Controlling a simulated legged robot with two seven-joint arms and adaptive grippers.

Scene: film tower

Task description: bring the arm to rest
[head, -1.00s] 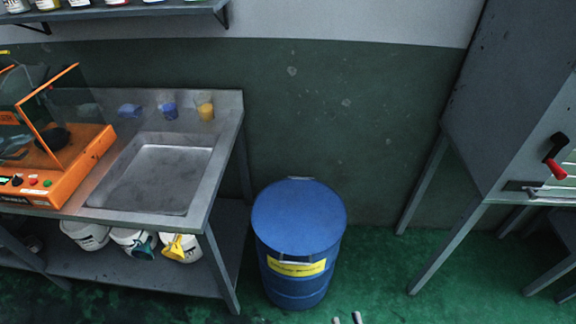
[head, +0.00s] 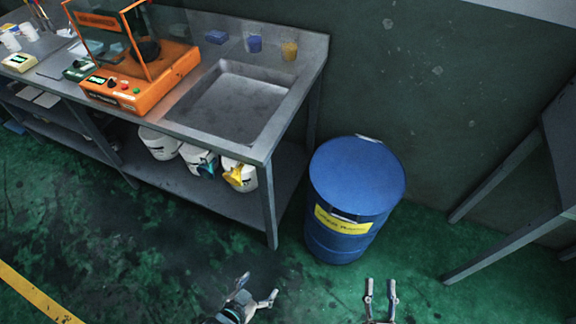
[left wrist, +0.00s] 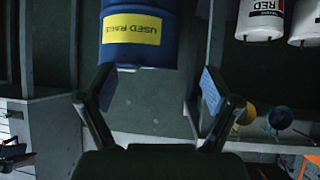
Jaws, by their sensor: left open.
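My left gripper (head: 259,287) is low in the head view, in front of the bench, with its fingers spread. In the left wrist view its two fingers (left wrist: 158,90) stand wide apart with nothing between them. My right gripper (head: 381,284) is at the bottom of the head view, right of the left one, its two fingers upright and apart with nothing between them. Most of both arms is out of view.
A blue drum (head: 357,178) with a yellow label stands beyond the grippers, beside a metal bench with a sink (head: 232,104). White buckets (head: 160,144) sit on its lower shelf. An orange machine (head: 142,82) stands on top. Green floor (head: 170,235) is clear at left.

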